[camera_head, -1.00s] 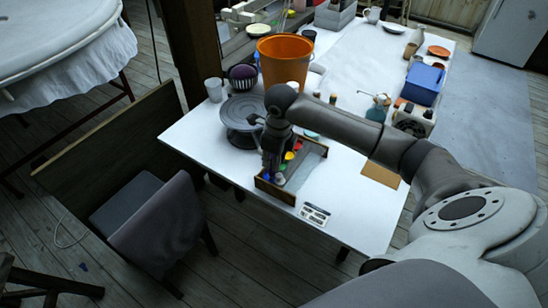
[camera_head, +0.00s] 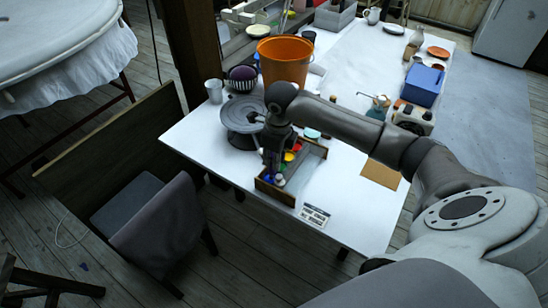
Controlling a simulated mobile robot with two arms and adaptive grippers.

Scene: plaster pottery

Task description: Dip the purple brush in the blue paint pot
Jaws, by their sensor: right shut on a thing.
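A shallow wooden tray (camera_head: 288,200) on the white table holds several small paint pots, with red and yellow ones showing. The blue paint pot (camera_head: 279,181) is near the tray's front left part, just below my right gripper. My right gripper (camera_head: 271,170) points down over the left part of the tray and is shut on a thin thing, taken to be the purple brush. The brush is mostly hidden by the fingers and too small to make out. I cannot tell whether its tip touches the paint. My left gripper is out of view.
A grey turntable (camera_head: 238,113) stands close left of my right gripper. An orange bucket (camera_head: 285,62) is behind it, with a grey cup (camera_head: 214,91) at the table's left edge. A label card (camera_head: 315,215) lies in front of the tray. A chair (camera_head: 165,225) stands before the table.

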